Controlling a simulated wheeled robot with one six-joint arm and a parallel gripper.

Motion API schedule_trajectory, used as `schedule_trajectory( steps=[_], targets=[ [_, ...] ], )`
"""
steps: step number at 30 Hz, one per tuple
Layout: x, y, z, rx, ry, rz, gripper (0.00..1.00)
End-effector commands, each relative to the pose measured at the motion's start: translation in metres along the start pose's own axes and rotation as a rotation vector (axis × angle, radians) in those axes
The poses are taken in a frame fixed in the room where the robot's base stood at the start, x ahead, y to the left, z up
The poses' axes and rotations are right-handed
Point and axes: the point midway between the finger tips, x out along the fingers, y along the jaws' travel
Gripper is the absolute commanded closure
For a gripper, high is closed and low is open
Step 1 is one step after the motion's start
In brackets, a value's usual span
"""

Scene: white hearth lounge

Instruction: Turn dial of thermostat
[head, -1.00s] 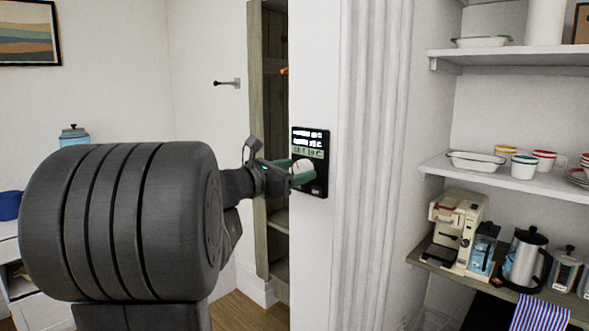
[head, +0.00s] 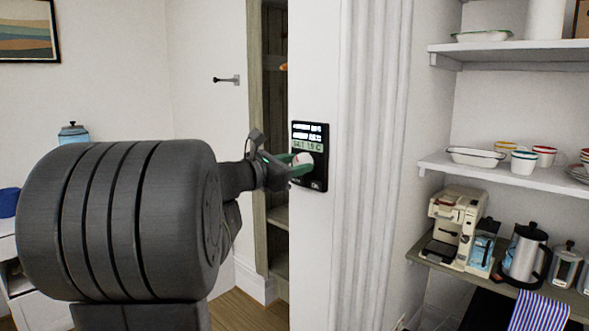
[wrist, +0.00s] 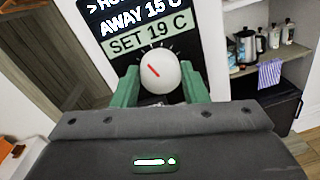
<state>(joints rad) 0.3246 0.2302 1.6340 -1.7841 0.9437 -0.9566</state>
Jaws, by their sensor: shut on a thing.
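The thermostat (head: 320,170) is a black panel on the white wall, with a lit display on its upper part. In the wrist view the display's lowest line (wrist: 150,38) reads "SET 19 C", under a line "AWAY 15 C". The round white dial (wrist: 160,76) is below it and carries a red mark slanting to the upper left. Small tick marks ring the dial. My gripper (wrist: 159,86) has one green finger on each side of the dial and is shut on it. In the head view my gripper (head: 298,166) reaches the panel from the left.
A pale ribbed pillar (head: 372,170) stands right of the thermostat. Further right, shelves hold dishes, cups, a coffee machine (head: 455,228) and a kettle (head: 526,255). A wooden-framed opening (head: 268,150) is left of the panel. A dark hook (head: 228,79) sticks out from the wall.

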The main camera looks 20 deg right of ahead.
Motion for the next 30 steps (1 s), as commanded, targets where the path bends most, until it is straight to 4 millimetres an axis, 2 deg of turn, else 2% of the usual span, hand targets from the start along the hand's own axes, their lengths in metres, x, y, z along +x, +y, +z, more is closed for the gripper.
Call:
schedule_trajectory(
  steps=[6, 30],
  targets=[
    [-0.0002, -0.0017, -0.0057, 0.161, 0.007, 0.000, 0.83],
    [0.0000, -0.0036, -0.0042, 0.900, 0.052, -0.009, 0.83]
  ],
)
